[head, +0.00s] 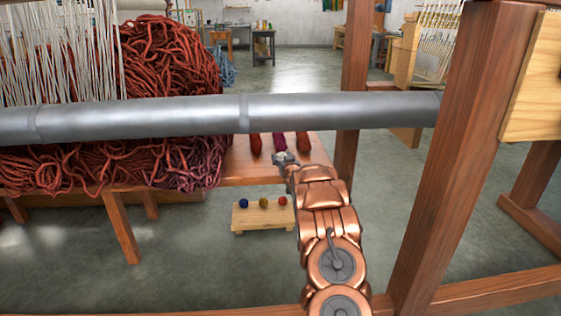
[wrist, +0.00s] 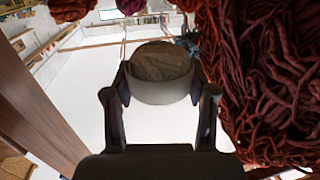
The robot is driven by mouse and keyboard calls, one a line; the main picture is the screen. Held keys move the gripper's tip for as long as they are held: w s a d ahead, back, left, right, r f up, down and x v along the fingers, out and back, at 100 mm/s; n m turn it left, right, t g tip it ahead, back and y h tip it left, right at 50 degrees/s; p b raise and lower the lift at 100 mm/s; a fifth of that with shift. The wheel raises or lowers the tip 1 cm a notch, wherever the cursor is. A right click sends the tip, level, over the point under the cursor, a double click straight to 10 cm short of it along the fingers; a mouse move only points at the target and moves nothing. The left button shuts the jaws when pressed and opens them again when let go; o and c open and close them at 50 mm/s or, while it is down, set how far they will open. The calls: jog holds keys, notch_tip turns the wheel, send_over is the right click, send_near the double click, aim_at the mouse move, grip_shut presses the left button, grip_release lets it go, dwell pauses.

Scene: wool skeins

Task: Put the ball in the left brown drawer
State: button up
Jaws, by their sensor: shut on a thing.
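My gripper (head: 285,158) is in front of the red-brown wooden bench, below the grey bar in the head view. In the wrist view my gripper (wrist: 160,88) is shut on a rounded thing, apparently the ball (wrist: 161,62), with a brown top and a pale grey lower band. It is held between the two fingertips, with pale floor behind it. In the head view it is too small to make out clearly. I cannot make out a left brown drawer in either view.
A thick grey bar (head: 190,114) crosses above my gripper. Tangled red wool (head: 110,165) hangs at left, also close at right in the wrist view (wrist: 265,80). Dark red skeins (head: 278,142) lie on the bench (head: 250,172). A low pale stand (head: 250,222) holds three small balls.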

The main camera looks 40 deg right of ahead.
aim_at(281, 153)
jog(key=shift+w+d+f+b, duration=0.2)
jog(key=shift+w+d, duration=0.45)
jog(key=shift+w, duration=0.1)
jog(key=shift+w+d+f+b, duration=0.15)
jog(key=shift+w+d+f, duration=0.05)
jog(key=shift+w+d, duration=0.5)
jog(key=shift+x, duration=0.85)
jog(key=shift+w+d, duration=0.15)
jog(key=shift+w, duration=0.1)
jog(key=shift+w+d, duration=0.3)
jog(key=shift+w, duration=0.1)
jog(key=shift+w+d, duration=0.1)
jog(key=shift+d, duration=0.05)
notch_tip(281, 153, down, 4)
jog(key=shift+r+b, duration=0.15)
jog(key=shift+b, duration=1.1)
jog(key=shift+r, duration=0.1)
